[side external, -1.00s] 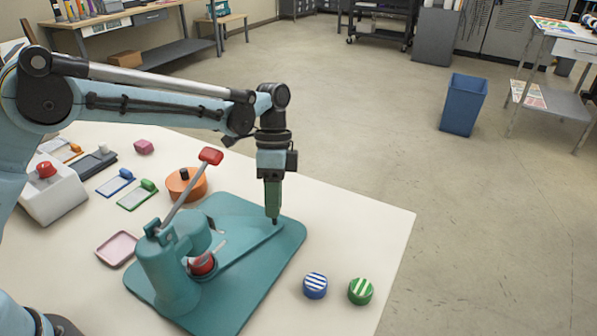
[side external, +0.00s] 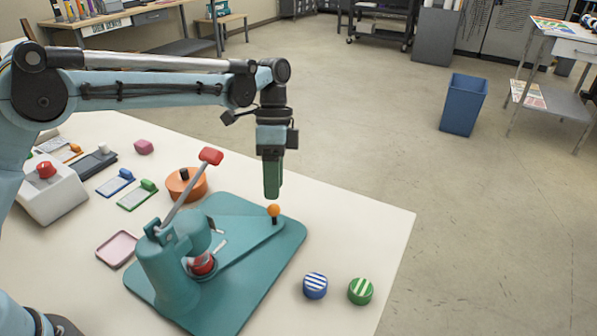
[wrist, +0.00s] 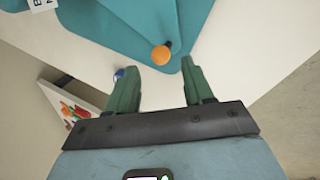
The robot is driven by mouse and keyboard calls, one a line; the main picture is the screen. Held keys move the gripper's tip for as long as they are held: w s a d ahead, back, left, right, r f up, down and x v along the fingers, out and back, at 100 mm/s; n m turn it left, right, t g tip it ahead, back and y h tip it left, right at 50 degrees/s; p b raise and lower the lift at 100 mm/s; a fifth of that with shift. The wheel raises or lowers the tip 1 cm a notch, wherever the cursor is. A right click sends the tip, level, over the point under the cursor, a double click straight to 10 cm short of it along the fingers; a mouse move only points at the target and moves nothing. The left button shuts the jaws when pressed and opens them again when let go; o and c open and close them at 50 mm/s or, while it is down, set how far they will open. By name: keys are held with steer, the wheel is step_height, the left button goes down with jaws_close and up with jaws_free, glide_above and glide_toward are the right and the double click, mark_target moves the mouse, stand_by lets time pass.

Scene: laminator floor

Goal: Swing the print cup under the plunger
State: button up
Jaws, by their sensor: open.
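The teal press (side external: 165,270) stands on its base plate (side external: 240,310), its lever with a red knob (side external: 210,156) leaning up and right. A red round part, apparently the print cup (side external: 203,264), sits low beside the press column, at the near end of the swing arm (side external: 240,250). How exactly it lines up with the plunger, I cannot tell. The arm's far end carries an orange ball handle (side external: 273,210), also in the wrist view (wrist: 160,55). My gripper (side external: 272,196) is open and empty just above the handle, clear of it.
A blue-striped puck (side external: 315,286) and a green-striped puck (side external: 360,291) are at the right. An orange round container (side external: 187,185), a pink tray (side external: 117,249) and a white box with a red button (side external: 50,190) are at the left. The table's right corner is clear.

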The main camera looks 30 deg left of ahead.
steer(key=v, duration=0.8)
steer(key=shift+s, duration=0.1)
steer(key=s+a+r+n+t+y, duration=0.1)
steer(key=s+a+r+n+t, duration=0.45)
steer(key=a+n+t, duration=0.3)
steer(key=s+a+f+n+t, duration=0.2)
steer(key=s+a+f+n, duration=0.2)
steer(key=s+f, duration=0.4)
steer(key=s, duration=0.5)
steer(key=shift+y, duration=0.4)
